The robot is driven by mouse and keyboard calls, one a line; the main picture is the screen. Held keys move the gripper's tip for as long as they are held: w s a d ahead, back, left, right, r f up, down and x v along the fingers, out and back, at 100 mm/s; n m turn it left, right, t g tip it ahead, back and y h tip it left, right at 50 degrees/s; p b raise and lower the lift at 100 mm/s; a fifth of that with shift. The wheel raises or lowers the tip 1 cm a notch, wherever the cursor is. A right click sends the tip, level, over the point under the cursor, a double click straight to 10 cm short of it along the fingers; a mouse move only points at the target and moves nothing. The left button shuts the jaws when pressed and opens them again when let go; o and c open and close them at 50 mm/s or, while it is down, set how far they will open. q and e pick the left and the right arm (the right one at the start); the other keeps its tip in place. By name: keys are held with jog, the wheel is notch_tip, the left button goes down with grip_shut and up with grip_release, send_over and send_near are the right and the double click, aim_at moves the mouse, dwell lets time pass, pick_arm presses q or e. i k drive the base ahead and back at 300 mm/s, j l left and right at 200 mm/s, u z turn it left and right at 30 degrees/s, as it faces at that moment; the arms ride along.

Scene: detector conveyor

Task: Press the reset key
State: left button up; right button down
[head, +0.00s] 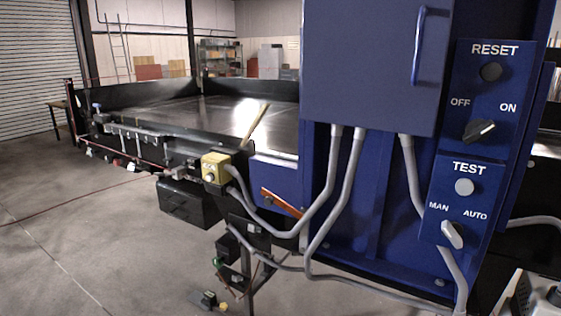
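The reset key (491,72) is a dark round button under the white RESET label, at the top of the blue control panel (522,117) on the right in the head view. Nothing covers it. Below it is a black OFF/ON selector knob (480,131). Lower down, a pale grey round TEST button (464,187) sits above a light grey MAN/AUTO selector (452,235). Neither of my gripper's fingers can be made out. A pale piece shows at the bottom right corner, possibly part of my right arm.
A blue cabinet (365,60) with a vertical handle (419,45) stands left of the panel. Grey conduits (348,185) hang below it. The black-walled conveyor (220,115) extends behind to the left, with a yellow box (215,167) at its side. The concrete floor (75,240) at left is clear.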

aim_at(490, 72)
jog(key=z, duration=0.5)
jog(key=i+j+z, duration=0.2)
jog(key=j+z, duration=0.15)
jog(key=i+j+z, duration=0.15)
jog(key=j+z, duration=0.2)
jog(key=j, duration=0.2)
jog(key=i+j+z, duration=0.1)
jog(key=j+z, duration=0.25)
jog(key=j, duration=0.15)
jog(key=j+z, duration=0.3)
jog(key=j, duration=0.25)
jog(key=j+z, duration=0.2)
jog(key=j, duration=2.85)
jog(key=k+l, duration=0.1)
jog(key=l, duration=2.05)
jog(key=k+l, duration=0.15)
jog(key=l, duration=0.9)
